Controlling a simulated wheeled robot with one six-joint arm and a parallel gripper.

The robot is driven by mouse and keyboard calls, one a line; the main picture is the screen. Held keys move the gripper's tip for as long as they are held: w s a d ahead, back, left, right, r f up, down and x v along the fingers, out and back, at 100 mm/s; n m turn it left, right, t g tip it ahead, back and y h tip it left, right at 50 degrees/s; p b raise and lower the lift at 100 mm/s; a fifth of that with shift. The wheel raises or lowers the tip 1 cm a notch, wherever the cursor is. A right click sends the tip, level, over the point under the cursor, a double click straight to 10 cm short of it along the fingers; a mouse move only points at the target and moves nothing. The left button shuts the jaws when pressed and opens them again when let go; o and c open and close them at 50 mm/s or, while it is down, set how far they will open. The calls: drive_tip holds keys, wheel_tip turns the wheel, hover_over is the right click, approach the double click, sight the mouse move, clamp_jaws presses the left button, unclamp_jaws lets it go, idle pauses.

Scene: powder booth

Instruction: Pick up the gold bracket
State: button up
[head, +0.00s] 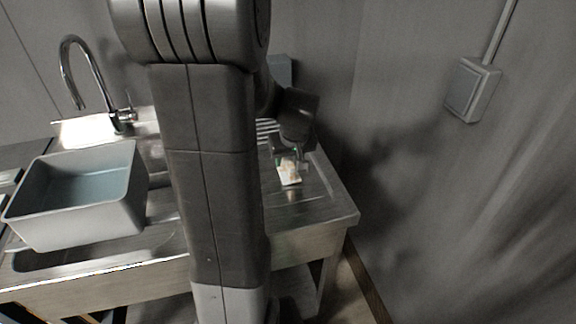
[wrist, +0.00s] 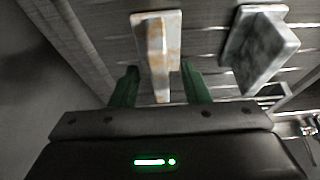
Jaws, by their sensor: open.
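A pale bracket with gold-tan patches (wrist: 155,45) lies on the ribbed metal drainboard in the wrist view. It has a flat plate and an upright web. My gripper (wrist: 161,74) is open, with its green fingers on either side of the bracket's near end. I cannot tell whether either finger touches it. In the head view my gripper (head: 290,157) is over the drainboard and partly hides the small pale bracket (head: 289,173) there.
A grey-white marbled bracket (wrist: 262,48) lies to the right in the wrist view. In the head view a grey basin (head: 75,222) and a tap (head: 90,75) stand left. The wall with a switch box (head: 472,90) is at right.

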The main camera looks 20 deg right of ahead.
drive_tip(key=shift+x, duration=1.1)
clamp_jaws()
drive_tip(key=shift+r, duration=0.15)
wheel_tip(320, 180, up, 10)
drive_tip(key=shift+f, duration=0.1)
